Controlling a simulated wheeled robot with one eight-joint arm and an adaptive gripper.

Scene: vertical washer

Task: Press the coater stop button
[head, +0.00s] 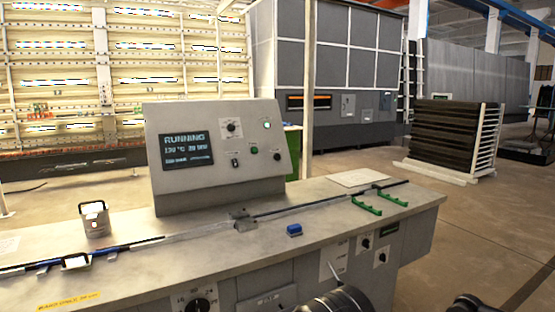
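A grey slanted control box (219,190) stands on the long bench, with a dark display (186,151) that reads "RUNNING". Right of the display are a selector knob (231,128), a pale button or lamp (267,123), a green button (254,149), a small switch (235,162) and a dark round knob or button (277,156). Their labels are too small to read, so I cannot tell which one is the coater stop. Dark parts of mine, apparently my gripper (400,303), show at the bottom edge, well below and apart from the box. Its fingertips are cut off or unclear.
More knobs (365,243) sit on the bench front. Open floor (450,215) lies to the right.

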